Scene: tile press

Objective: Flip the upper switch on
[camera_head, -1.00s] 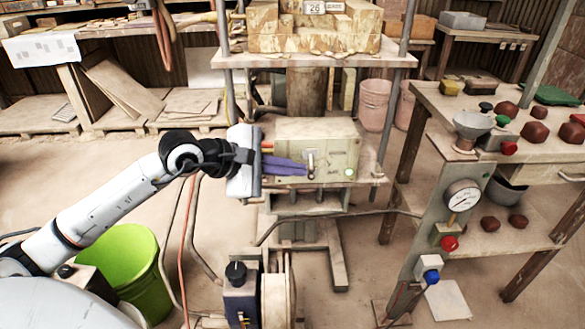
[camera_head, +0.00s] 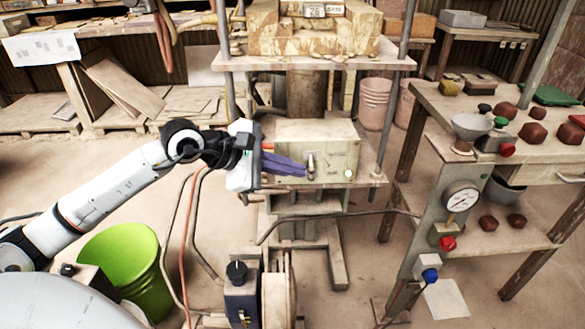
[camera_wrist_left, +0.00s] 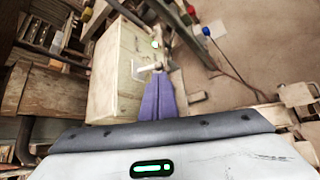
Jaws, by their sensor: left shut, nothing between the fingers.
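The upper switch is a small pale lever (camera_head: 311,162) on the front face of a beige metal box (camera_head: 325,132) under the press table. My left gripper (camera_head: 304,170) comes in from the left, with its purple fingers shut and empty. Its fingertips are right beside the lever; I cannot tell whether they touch it. In the left wrist view the fingers (camera_wrist_left: 158,84) point at the box (camera_wrist_left: 118,65), with the lever (camera_wrist_left: 149,68) just beyond their tips. Which way the lever is set is unclear. My right gripper is not in view.
A small round light (camera_head: 349,174) glows pale green on the box's right side. A dark switch box (camera_head: 240,287) stands below. A lime green bucket (camera_head: 125,262) is at lower left. A bench with a gauge (camera_head: 462,198) and buttons is at right. Floor around is partly clear.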

